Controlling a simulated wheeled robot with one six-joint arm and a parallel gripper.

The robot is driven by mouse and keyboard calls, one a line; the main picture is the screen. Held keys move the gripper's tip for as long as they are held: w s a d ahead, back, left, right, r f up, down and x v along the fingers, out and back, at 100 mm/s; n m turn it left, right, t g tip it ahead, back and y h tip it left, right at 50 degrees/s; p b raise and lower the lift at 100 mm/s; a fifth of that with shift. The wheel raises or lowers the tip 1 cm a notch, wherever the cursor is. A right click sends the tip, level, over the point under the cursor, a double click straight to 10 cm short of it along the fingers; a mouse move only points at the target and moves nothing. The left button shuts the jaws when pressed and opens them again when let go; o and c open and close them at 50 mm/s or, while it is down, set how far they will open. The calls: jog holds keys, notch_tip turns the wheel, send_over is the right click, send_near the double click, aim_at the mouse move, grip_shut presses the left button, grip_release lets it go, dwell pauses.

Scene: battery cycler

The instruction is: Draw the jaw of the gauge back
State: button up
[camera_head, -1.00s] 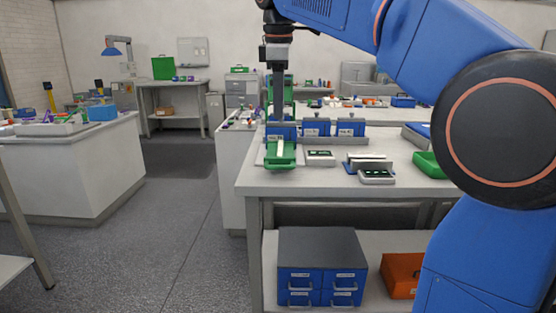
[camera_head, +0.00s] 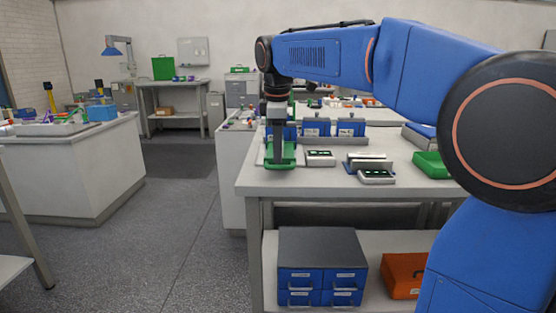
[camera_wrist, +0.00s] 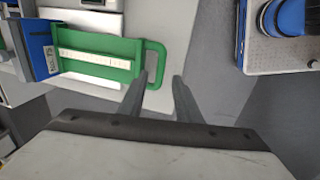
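The gauge shows in the wrist view as a blue block (camera_wrist: 40,50) with a green jaw (camera_wrist: 98,44) standing out from it. The jaw carries a white marked strip and ends in a green loop handle (camera_wrist: 157,60). In the head view the green jaw (camera_head: 270,160) is at the near left of the bench, partly hidden by my gripper (camera_head: 281,162). In the wrist view my gripper (camera_wrist: 160,76) is open, its two fingers apart at the loop's end. The left fingertip overlaps the loop's lower corner; I cannot tell whether it touches. Nothing is gripped.
Blue units (camera_head: 316,126) stand behind on the bench (camera_head: 318,180). A small white device (camera_head: 320,158), another device (camera_head: 376,177) and a green bin (camera_head: 432,165) lie to the right. A blue round part (camera_wrist: 290,16) on a perforated plate shows in the wrist view.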

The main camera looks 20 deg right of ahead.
aim_at(278, 167)
jog(key=shift+w+d+f, duration=0.1)
jog(key=shift+w+f, duration=0.1)
jog(key=shift+f, duration=0.75)
jog(key=shift+w+f, duration=0.15)
jog(key=shift+f, duration=0.75)
grip_shut()
